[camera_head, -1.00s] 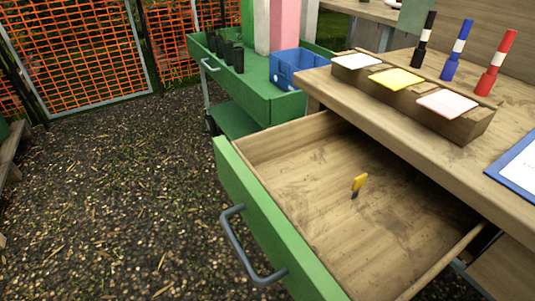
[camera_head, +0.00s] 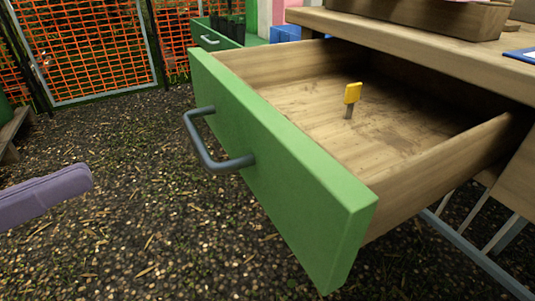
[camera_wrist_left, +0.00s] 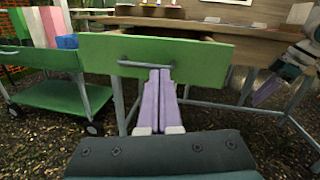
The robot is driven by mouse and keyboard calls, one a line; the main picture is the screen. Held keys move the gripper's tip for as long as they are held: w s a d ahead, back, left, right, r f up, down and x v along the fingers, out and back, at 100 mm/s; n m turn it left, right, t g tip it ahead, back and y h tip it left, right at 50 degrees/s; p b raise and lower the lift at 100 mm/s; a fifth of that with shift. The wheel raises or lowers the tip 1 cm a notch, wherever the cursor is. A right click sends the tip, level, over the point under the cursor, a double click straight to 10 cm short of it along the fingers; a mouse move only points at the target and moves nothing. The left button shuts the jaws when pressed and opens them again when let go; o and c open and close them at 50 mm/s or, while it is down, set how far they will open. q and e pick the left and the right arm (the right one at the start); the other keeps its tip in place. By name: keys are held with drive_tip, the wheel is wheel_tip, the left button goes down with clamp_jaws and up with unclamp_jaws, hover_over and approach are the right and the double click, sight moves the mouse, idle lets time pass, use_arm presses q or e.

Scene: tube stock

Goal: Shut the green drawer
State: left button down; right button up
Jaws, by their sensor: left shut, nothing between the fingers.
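The green drawer (camera_head: 280,160) is pulled far out of the wooden bench, with its wooden inside exposed. Its grey bar handle (camera_head: 203,150) is on the front. In the left wrist view the green front (camera_wrist_left: 205,62) is straight ahead. My left gripper (camera_head: 84,180) has purple fingers, shut and empty, and is left of the drawer front, apart from it in the head view. In the left wrist view its fingertips (camera_wrist_left: 160,74) overlap the front just below the handle; contact cannot be told there. My right gripper (camera_wrist_left: 265,90) shows small at the right of that view; its jaw state is unclear.
A small yellow-topped item (camera_head: 353,94) stands inside the drawer. The wooden bench top (camera_head: 420,32) is above it. A green cart (camera_wrist_left: 55,94) on wheels stands left of the drawer. An orange mesh fence (camera_head: 80,50) is behind. Gravel ground in front is clear.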

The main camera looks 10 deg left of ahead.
use_arm(q)
wheel_tip(320, 180, down, 2)
drive_tip(key=s+d+m+g+h, duration=0.1)
drive_tip(key=s+m+g, duration=0.1)
drive_tip(key=m, duration=0.1)
approach(262, 169)
drive_tip(key=shift+m+g, duration=0.3)
drive_tip(key=x, duration=0.6)
drive_tip(key=shift+w+r, duration=0.15)
drive_tip(key=shift+r, duration=0.05)
drive_tip(key=shift+w+d, duration=0.2)
drive_tip(key=shift+d, duration=0.05)
use_arm(e)
drive_tip(key=shift+s+d+f, duration=0.1)
drive_tip(key=shift+d+f, duration=0.05)
drive_tip(key=shift+f, duration=0.25)
use_arm(q)
drive_tip(key=shift+d, duration=0.1)
